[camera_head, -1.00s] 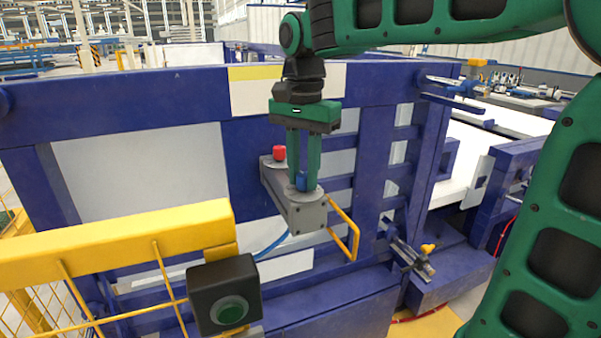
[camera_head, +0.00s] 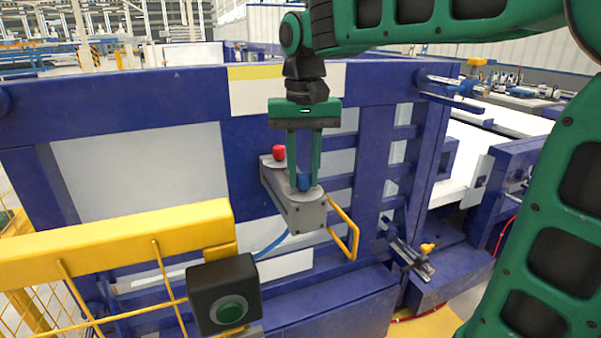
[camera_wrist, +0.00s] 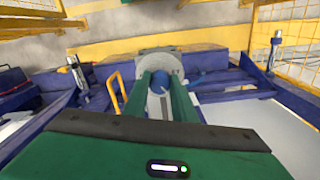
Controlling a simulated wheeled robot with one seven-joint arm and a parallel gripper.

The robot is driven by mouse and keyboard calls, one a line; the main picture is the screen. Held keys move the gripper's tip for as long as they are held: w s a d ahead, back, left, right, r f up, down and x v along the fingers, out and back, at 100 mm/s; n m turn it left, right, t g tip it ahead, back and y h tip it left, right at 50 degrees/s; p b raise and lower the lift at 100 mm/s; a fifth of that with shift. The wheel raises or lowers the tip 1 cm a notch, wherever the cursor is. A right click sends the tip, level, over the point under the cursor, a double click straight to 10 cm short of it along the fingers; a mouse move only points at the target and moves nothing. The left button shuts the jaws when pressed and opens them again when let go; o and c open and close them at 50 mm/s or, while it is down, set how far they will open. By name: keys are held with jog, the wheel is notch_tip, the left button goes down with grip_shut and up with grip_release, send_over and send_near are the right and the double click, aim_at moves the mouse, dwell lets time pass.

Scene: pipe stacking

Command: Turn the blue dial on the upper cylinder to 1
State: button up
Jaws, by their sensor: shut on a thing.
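The blue dial (camera_head: 304,182) sits on a round grey plate on top of the near end of a grey box-shaped housing (camera_head: 305,213). My gripper (camera_head: 304,180) points straight down, with its two green fingers on either side of the dial, shut on it. In the wrist view the blue dial (camera_wrist: 160,82) shows between the fingertips (camera_wrist: 160,85), over the grey plate. The dial's number marks are too small to read, and the fingers cover part of the plate.
A red knob (camera_head: 279,152) stands on the far end of the housing, close to my fingers. A yellow handle (camera_head: 344,230) is at the housing's right. A yellow beam (camera_head: 120,240) and a black box with a green button (camera_head: 230,310) are at front left. A blue frame (camera_head: 130,100) stands behind.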

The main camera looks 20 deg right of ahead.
aim_at(304, 173)
jog(key=n, duration=0.6)
jog(key=shift+w+r, duration=0.1)
jog(key=n, duration=0.6)
jog(key=shift+d, duration=0.1)
dwell(0.4)
jog(key=o, duration=1)
jog(key=shift+o, duration=0.2)
notch_tip(304, 173, up, 11)
